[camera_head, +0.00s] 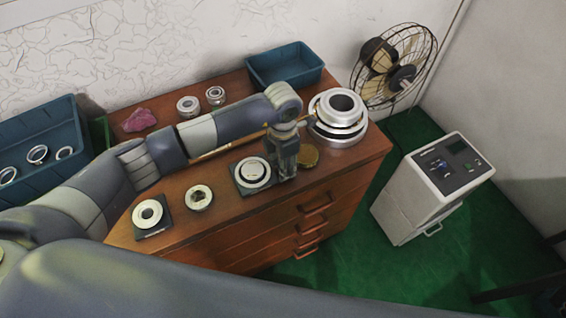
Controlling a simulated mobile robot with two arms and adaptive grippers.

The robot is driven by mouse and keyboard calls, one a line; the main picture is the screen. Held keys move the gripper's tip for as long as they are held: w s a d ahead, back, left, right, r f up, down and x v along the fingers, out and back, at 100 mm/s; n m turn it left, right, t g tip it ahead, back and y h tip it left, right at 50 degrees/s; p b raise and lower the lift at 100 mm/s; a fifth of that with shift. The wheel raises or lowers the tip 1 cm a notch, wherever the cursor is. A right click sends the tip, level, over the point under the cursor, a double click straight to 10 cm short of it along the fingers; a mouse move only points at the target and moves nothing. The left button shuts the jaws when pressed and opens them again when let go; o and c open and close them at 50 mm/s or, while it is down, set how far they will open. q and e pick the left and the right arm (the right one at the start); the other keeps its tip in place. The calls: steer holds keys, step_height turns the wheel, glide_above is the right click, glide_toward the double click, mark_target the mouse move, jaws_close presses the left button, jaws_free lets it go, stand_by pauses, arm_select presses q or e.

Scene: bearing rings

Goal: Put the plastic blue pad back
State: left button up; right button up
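Two thin dark square pads lie on the wooden cabinet top. One pad (141,235) is at the front left, with a metal ring (148,213) on it. The other pad (239,188) is near the middle, with a larger metal ring (253,171) on it. I cannot tell for sure which is the blue pad, as both look very dark. My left gripper (286,178) points down at the right edge of the middle pad and hides part of it. Its fingertips are too small to tell open from shut. My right gripper is out of view.
The wooden cabinet (225,222) also holds a metal ring (199,197), a brassy disc (308,156), stacked large rings (339,134), small bearings (188,106), a pink cloth (139,119) and a blue bin (286,78). A larger bin (36,116) is left; a fan (398,84) and white machine (432,190) are right.

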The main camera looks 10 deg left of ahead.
arm_select(q)
steer(key=o, duration=0.4)
steer(key=shift+r+p, duration=0.25)
steer(key=shift+p, duration=0.05)
steer(key=shift+w+r+b, duration=0.1)
steer(key=shift+r+b, duration=0.2)
steer(key=shift+r, duration=0.1)
steer(key=shift+r+b, duration=1.4)
steer(key=shift+r, duration=4.15)
